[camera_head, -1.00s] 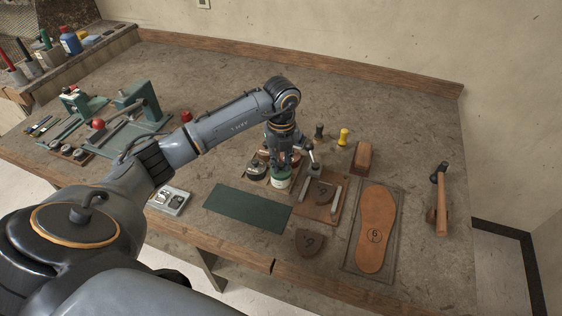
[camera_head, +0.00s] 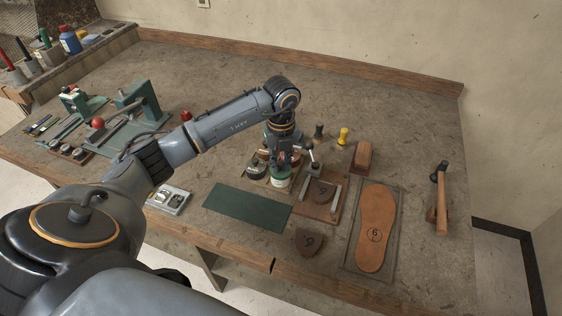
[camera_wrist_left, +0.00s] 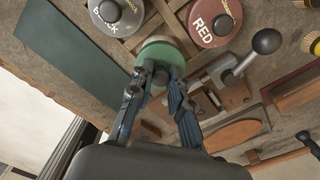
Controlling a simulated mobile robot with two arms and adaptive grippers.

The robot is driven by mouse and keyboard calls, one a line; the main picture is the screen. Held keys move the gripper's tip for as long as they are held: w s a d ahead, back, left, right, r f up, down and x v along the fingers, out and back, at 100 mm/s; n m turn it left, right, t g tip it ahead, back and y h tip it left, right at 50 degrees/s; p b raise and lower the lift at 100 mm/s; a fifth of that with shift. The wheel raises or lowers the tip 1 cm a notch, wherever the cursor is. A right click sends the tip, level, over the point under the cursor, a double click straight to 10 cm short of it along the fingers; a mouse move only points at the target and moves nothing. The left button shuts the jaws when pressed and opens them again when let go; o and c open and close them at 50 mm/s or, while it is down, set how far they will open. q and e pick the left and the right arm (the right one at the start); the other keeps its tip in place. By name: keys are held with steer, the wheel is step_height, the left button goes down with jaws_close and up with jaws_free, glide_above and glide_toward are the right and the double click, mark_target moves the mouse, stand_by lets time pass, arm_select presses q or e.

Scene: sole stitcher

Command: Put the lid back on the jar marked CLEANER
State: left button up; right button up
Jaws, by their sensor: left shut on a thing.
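My left gripper (camera_head: 284,163) is at the jars near the middle of the bench. It also shows in the wrist view (camera_wrist_left: 158,77), its fingers shut at the green round lid (camera_wrist_left: 160,50). The lid's knob is hidden between the fingers. A jar with a green top and a pale label (camera_head: 281,182) stands directly under the gripper; its lettering is too small to read. The lid is over this jar, but I cannot tell whether it touches the rim. My right gripper is not in view.
Jars marked BLACK (camera_wrist_left: 113,14) and RED (camera_wrist_left: 213,20) stand close by in a wooden rack. A metal lever with a ball knob (camera_wrist_left: 265,42) is right of the lid. A green mat (camera_head: 246,208) lies flat in front, and a sole (camera_head: 376,226) lies right.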

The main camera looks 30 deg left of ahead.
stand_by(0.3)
arm_select(q)
steer(key=o, duration=1.4)
steer(key=shift+r+p, duration=2.5)
steer(key=shift+r, duration=1)
jaws_close()
steer(key=shift+f, duration=0.3)
